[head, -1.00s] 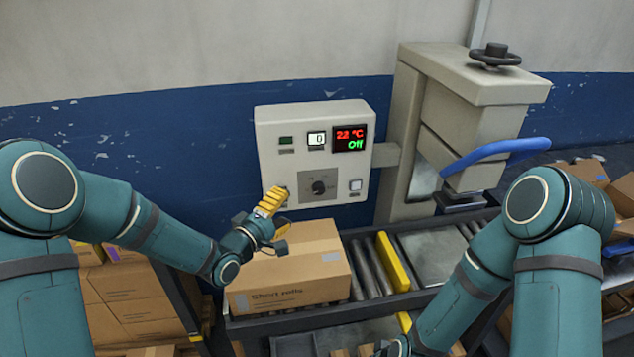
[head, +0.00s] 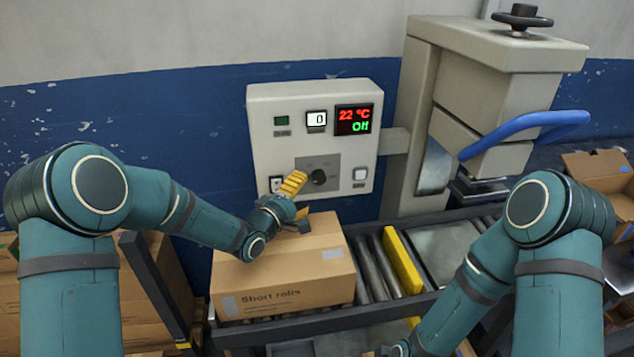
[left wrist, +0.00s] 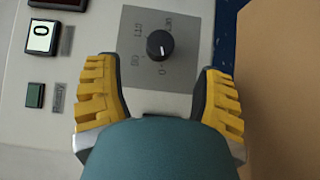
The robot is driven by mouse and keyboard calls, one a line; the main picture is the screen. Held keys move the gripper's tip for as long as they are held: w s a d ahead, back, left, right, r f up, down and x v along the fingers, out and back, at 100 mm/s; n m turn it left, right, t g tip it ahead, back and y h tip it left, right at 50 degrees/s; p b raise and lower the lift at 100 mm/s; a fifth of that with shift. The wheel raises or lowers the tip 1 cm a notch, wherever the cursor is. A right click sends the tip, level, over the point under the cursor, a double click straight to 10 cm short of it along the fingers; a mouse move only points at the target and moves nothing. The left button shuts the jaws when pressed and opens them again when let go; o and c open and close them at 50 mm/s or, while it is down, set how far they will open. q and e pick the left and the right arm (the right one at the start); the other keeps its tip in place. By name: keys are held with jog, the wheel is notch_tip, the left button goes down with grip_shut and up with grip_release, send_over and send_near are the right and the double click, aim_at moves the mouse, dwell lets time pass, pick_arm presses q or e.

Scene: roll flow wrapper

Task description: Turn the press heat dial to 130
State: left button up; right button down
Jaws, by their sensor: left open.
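The press heat dial (head: 319,177) is a round black knob on a grey square plate (head: 330,163) low on the beige control box (head: 258,130). In the left wrist view the dial (left wrist: 160,45) stands just beyond my fingertips, between them, with a light pointer line and printed marks around it. My left gripper (head: 297,190) is open, its yellow-padded fingers (left wrist: 160,90) apart and not touching the dial. The red and green display (head: 354,119) reads 22 °C and Off. A small white display (head: 317,119) reads 0.
A cardboard box (head: 285,270) stands on the roller conveyor (head: 375,265) below the control box, close under my left gripper. The press with its blue handle (head: 525,130) stands right of the box. A white button (head: 360,174) sits right of the dial.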

aim_at(316, 180)
pick_arm(q)
jog(key=x, duration=0.6)
jog(key=shift+w+d+b, duration=0.25)
jog(key=shift+b, duration=0.05)
grip_shut()
